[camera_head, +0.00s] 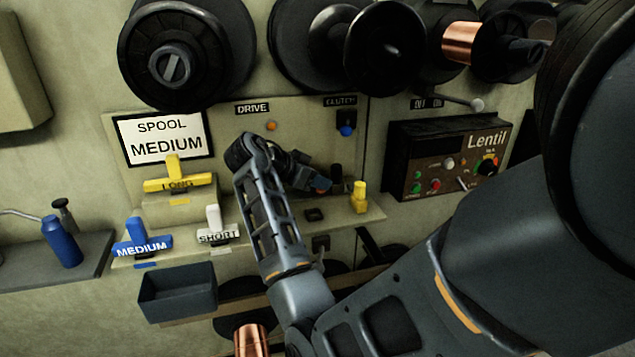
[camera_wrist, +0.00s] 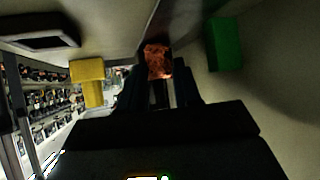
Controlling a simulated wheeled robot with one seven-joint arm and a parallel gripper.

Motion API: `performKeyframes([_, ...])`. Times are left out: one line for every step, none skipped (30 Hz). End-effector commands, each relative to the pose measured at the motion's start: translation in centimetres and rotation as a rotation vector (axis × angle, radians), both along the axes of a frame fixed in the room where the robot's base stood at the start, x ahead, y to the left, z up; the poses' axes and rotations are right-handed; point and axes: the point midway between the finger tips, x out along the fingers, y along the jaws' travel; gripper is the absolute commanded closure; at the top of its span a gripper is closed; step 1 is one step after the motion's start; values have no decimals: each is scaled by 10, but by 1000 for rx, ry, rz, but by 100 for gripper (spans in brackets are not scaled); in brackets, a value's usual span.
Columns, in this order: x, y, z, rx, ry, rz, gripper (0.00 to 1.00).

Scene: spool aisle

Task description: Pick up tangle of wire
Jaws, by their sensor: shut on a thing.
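The tangle of wire (camera_wrist: 158,60) is a small coppery-orange clump between the tips of my gripper (camera_wrist: 160,76) in the wrist view. My gripper is shut on it. In the head view my gripper (camera_head: 318,184) is just above the shelf of the spool panel, in front of its back wall. The tangle cannot be made out clearly there. Whether it touches the shelf or wall cannot be told.
A yellow peg (camera_head: 358,197) stands on the shelf right of my gripper. Yellow LONG (camera_head: 178,183), blue MEDIUM (camera_head: 143,244) and white SHORT (camera_head: 214,228) T-pieces are at left. A control box (camera_head: 440,160) is at right. Spools (camera_head: 175,60) hang above. A green block (camera_wrist: 225,45) is near my gripper.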

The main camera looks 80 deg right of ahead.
Motion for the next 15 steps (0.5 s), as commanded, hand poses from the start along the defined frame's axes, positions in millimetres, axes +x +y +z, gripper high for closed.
performKeyframes([-1, 2, 2, -1, 0, 1, 96])
performKeyframes([-1, 3, 3, -1, 0, 1, 96])
performKeyframes([-2, 5, 5, -2, -1, 1, 96])
performKeyframes([-2, 5, 9, -3, -2, 1, 96])
performKeyframes([-2, 5, 13, -3, -3, 1, 96])
performKeyframes([-2, 5, 19, -3, -3, 1, 96])
performKeyframes([-2, 5, 23, -4, -3, -1, 96])
performKeyframes([-2, 5, 28, -4, -3, -1, 96])
performKeyframes([-2, 5, 34, -3, -3, -1, 96])
performKeyframes([-2, 5, 39, -4, -4, 0, 96])
performKeyframes([-2, 5, 44, -3, -4, 0, 96])
performKeyframes([-2, 5, 50, -3, -4, 0, 96])
performKeyframes([-2, 5, 55, -4, -3, -1, 96])
performKeyframes([-2, 5, 60, -4, -3, -1, 96])
performKeyframes([-2, 5, 66, -3, -4, -1, 96])
